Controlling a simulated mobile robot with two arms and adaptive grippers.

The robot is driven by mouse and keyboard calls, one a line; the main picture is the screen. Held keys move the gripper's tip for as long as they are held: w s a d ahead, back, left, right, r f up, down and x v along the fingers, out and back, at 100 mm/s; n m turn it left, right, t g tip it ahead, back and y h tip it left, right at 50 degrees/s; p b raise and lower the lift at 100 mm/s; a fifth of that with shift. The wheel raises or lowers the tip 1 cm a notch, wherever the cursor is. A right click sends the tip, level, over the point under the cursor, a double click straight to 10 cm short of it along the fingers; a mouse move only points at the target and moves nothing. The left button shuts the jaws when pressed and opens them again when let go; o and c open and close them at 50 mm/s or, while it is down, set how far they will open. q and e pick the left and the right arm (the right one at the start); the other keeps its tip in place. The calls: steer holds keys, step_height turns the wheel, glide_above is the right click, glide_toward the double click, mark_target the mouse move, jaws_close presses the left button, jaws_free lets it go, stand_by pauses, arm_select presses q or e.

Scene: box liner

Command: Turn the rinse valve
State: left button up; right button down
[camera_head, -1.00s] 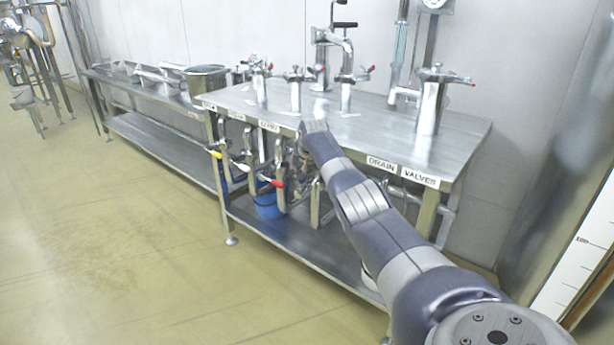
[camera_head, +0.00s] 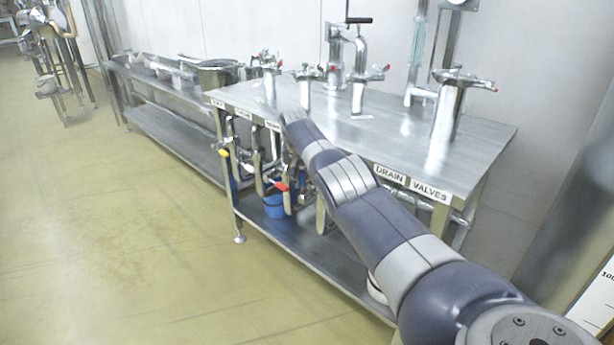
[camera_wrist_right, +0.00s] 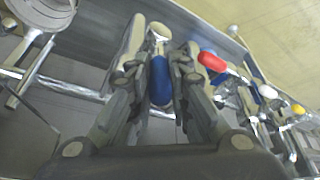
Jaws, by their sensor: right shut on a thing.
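My right gripper (camera_wrist_right: 163,50) is shut on a blue-gripped valve handle (camera_wrist_right: 160,82), which lies between its fingers in the right wrist view. A bright metal end of the handle shows just beyond the fingers. A red valve handle (camera_wrist_right: 212,62) is to the right of the gripper. I cannot read which label belongs to the held valve. My left gripper is not in view.
Several metal taps (camera_head: 359,92) stand on the table. A sign reading "DRAIN VALVES" (camera_head: 410,185) is on its front edge. Pipes fill the space under the table.

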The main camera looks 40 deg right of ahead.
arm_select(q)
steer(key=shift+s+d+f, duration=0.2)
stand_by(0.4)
arm_select(e)
steer(key=c, duration=1.5)
jaws_free()
steer(key=shift+w+f, duration=0.1)
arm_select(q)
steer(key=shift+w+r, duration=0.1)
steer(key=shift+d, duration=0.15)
